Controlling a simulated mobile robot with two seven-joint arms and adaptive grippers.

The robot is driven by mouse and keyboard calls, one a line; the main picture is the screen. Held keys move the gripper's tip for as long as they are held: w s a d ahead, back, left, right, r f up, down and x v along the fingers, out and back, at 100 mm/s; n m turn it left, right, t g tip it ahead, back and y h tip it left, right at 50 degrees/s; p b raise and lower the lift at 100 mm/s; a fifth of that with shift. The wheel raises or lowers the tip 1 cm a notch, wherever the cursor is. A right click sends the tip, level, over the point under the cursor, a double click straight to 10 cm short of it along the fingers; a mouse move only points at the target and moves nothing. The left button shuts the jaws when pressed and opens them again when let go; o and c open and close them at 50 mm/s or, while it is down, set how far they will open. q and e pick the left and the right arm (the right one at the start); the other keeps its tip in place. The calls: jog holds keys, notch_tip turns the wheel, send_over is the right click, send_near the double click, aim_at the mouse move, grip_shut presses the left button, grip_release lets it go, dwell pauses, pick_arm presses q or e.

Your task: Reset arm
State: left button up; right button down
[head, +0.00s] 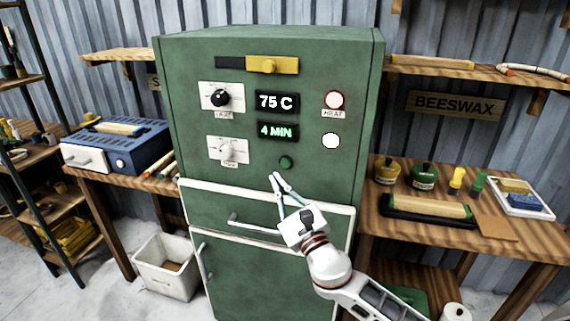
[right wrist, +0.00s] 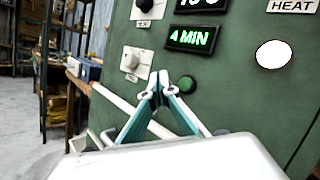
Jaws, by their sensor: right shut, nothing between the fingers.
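My right gripper (head: 274,178) is shut and empty in front of the green cabinet (head: 330,60). Its fingertips are near the green round button (head: 286,162), just below and left of it in the head view. In the right wrist view the shut fingertips (right wrist: 157,82) show left of the same green button (right wrist: 187,84). I cannot tell whether they touch the panel. The displays read 75 C (head: 276,102) and 4 MIN (head: 277,131). A black knob (head: 220,98) and a white knob (head: 228,150) sit left of them. My left gripper is not in view.
A drawer with a metal handle (head: 255,227) is below the panel. A right bench (head: 400,230) holds jars, a roller-like block and a tray. A blue box (head: 115,145) stands on the left bench. A white bin (head: 165,268) is on the floor at left.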

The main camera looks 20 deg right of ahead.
dwell(0.5)
jog(key=s+f+m+g, duration=0.2)
jog(key=s+f+m, duration=0.2)
jog(key=f+m, duration=0.35)
jog(key=s+f+m+g+h, duration=0.1)
jog(key=s+f+m+g, duration=0.1)
jog(key=s+f+m, duration=0.5)
jog(key=s+f+m+g, duration=0.1)
jog(key=f+m+g, duration=0.1)
jog(key=f+m, duration=0.6)
jog(key=s+d+f+m+g, duration=0.1)
jog(key=s+f+m+g, duration=0.3)
jog(key=s+f+m, duration=1)
jog(key=s+m, duration=0.2)
jog(key=s, duration=0.2)
jog(key=shift+f+m, duration=0.15)
jog(key=shift+m, duration=0.2)
